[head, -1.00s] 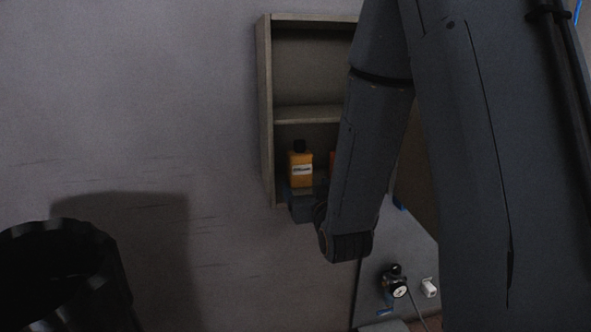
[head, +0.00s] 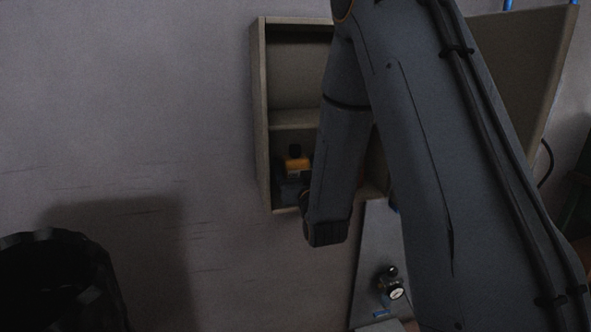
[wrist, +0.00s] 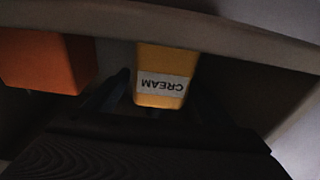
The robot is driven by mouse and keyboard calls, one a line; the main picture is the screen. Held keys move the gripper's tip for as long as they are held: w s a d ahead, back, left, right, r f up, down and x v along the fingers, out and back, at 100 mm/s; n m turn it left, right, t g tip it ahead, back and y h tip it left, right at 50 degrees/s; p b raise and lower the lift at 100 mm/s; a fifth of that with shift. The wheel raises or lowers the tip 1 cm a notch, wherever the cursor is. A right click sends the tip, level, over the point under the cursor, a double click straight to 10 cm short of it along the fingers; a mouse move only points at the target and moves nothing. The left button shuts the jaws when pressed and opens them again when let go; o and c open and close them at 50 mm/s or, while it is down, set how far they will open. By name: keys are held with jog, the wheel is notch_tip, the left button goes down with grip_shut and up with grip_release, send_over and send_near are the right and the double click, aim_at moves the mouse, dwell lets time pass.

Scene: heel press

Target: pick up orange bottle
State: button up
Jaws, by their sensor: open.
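The orange bottle (head: 297,164), amber with a black cap, stands upright in the lower compartment of the wall cabinet. Its lower part is hidden behind my gripper (head: 291,187) in the head view. In the wrist view the bottle (wrist: 164,77) appears upside down, with a white label reading CREAM. My gripper (wrist: 155,98) is open, with a dark finger to either side of the bottle in that picture. I cannot tell whether the fingers touch it.
A red-orange object (wrist: 45,62) stands close beside the bottle. The wooden cabinet (head: 259,120) has side walls and a shelf (head: 292,119) above the bottle. A black bin (head: 60,285) is at lower left. A gauge (head: 396,294) sits below right of the cabinet.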

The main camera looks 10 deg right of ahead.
aim_at(297, 154)
jog(key=shift+w, duration=0.25)
jog(key=c, duration=1.4)
jog(key=shift+o, duration=0.2)
jog(key=shift+r, duration=0.15)
jog(key=shift+r+b, duration=0.35)
jog(key=shift+r, duration=0.5)
jog(key=shift+s+r+b, duration=0.35)
jog(key=shift+r, duration=0.5)
jog(key=s+p, duration=0.2)
jog(key=s, duration=0.7)
jog(key=shift+p, duration=0.35)
